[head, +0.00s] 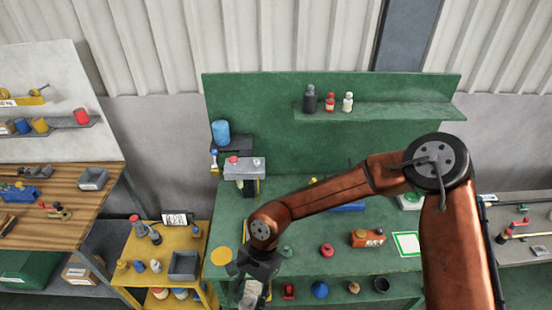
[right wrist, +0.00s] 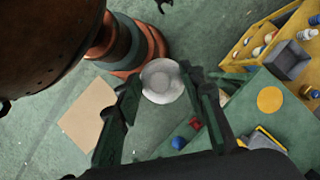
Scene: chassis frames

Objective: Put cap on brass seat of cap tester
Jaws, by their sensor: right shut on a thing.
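In the right wrist view, a round silvery cap (right wrist: 162,81) sits between the two fingers of my right gripper (right wrist: 160,88), which is shut on it. In the head view, my right gripper (head: 252,280) is low, at the front left edge of the green bench (head: 300,262), with a pale thing at its fingers. A grey box-like device (head: 244,171) with a red knob stands at the bench's back left; I cannot tell whether it is the cap tester. No brass seat can be made out. My left gripper is not in view.
A flat yellow disc (head: 221,256) lies at the bench's left end. A yellow cart (head: 203,238) with a grey bin (head: 184,265) stands to the left. Small red, blue and green items lie along the bench front. My right arm crosses above the bench.

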